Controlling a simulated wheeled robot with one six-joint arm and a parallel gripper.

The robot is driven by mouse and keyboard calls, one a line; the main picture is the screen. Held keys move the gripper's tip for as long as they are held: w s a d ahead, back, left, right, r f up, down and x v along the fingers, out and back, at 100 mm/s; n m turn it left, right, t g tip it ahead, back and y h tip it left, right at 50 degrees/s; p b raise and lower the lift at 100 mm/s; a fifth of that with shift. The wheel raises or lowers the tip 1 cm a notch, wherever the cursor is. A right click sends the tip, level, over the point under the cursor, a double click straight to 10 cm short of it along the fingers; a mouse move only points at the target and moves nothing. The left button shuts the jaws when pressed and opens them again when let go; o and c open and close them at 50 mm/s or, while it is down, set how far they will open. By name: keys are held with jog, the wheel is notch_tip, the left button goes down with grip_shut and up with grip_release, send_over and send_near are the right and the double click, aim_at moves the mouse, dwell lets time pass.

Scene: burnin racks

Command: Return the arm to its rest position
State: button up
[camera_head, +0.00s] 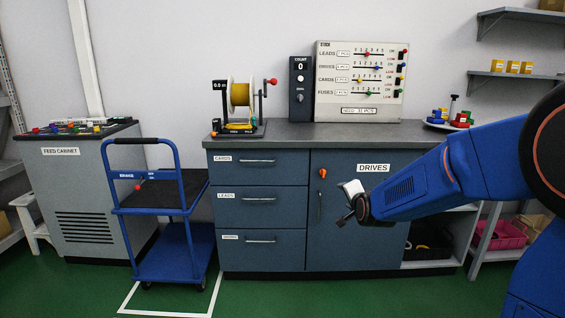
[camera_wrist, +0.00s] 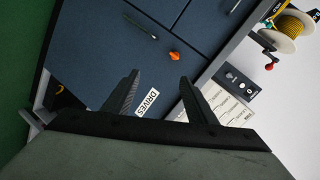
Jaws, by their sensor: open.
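My blue arm reaches in from the right of the head view. My gripper (camera_head: 345,206) is in front of the cabinet's DRIVES door (camera_head: 375,230), to the right of the door's orange knob (camera_head: 322,173). In the wrist view my gripper (camera_wrist: 158,82) shows two dark fingers spread apart with nothing between them. The DRIVES label (camera_wrist: 147,103) shows between the fingers, and the orange knob (camera_wrist: 174,56) lies beyond them. The door looks shut. Whether the gripper touches the door cannot be told, but it seems apart from it.
A wire spool stand (camera_head: 240,100), a count box (camera_head: 300,88) and a slider panel (camera_head: 361,85) stand on the counter (camera_head: 300,134). A blue trolley (camera_head: 172,262) stands left of the cabinet. Shelving with a pink bin (camera_head: 503,234) is behind my arm. Green floor (camera_head: 300,295) in front is clear.

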jog(key=s+d+f+n+g, duration=0.1)
jog(key=s+d+n+g, duration=0.1)
jog(key=s, duration=1.4)
jog(key=s+d+f+n+g, duration=0.1)
jog(key=s+n+g, duration=0.3)
jog(key=s, duration=1.1)
jog(key=s+d+f+n+g, duration=0.1)
jog(key=s+d+n+g, duration=0.2)
jog(key=s, duration=1.3)
jog(key=n, duration=0.3)
jog(key=shift+s+d+f+h, duration=0.2)
jog(key=shift+s+h, duration=0.1)
jog(key=shift+h, duration=0.1)
